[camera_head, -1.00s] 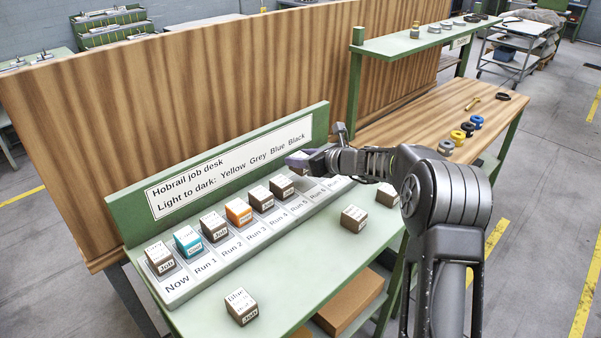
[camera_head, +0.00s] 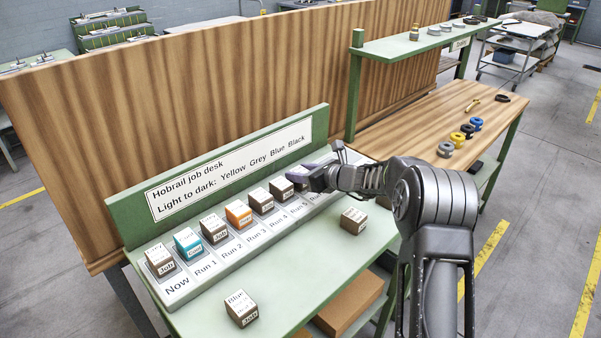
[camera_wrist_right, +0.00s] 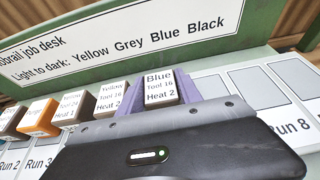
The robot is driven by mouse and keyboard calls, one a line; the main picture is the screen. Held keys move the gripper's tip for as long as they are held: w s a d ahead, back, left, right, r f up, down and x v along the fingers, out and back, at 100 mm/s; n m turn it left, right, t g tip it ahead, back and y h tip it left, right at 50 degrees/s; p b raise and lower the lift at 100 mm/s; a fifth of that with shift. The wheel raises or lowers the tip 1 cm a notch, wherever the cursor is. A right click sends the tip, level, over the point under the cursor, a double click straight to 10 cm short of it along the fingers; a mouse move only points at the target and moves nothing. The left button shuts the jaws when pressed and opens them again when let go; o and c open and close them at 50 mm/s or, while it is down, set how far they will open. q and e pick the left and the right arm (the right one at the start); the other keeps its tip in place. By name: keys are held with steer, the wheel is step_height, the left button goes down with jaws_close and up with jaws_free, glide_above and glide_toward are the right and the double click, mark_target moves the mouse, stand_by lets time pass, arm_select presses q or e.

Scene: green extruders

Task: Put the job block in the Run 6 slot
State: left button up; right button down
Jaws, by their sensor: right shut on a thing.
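The job block (camera_wrist_right: 160,88), labelled Blue, Tool 16, Heat 2, sits between the purple fingers of my right gripper (camera_head: 306,178), which is shut on it. In the head view the gripper mostly hides the block. It is at the Run 6 place of the slot tray (camera_head: 178,297), just right of the block in Run 5 (camera_head: 282,188). The block is upright, close to the height of its neighbours; its base is hidden, so I cannot tell whether it is seated. The Run 6 slot itself is covered by gripper and block. My left gripper is out of view.
Blocks fill Now through Run 5, including a teal one (camera_head: 188,242) and an orange one (camera_head: 239,214). The Run 8 slot (camera_wrist_right: 290,80) is empty. Loose blocks lie on the green desk at front (camera_head: 241,308) and right (camera_head: 354,220). A sign board (camera_head: 230,165) rises behind the tray.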

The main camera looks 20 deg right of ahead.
steer(key=c, duration=1.3)
jaws_free()
steer(key=shift+f, duration=0.2)
steer(key=shift+o, duration=1)
steer(key=shift+r, duration=0.1)
steer(key=shift+r, duration=0.1)
steer(key=shift+r, duration=0.15)
steer(key=b+v, duration=0.1)
steer(key=v, duration=1.1)
steer(key=shift+b, duration=0.3)
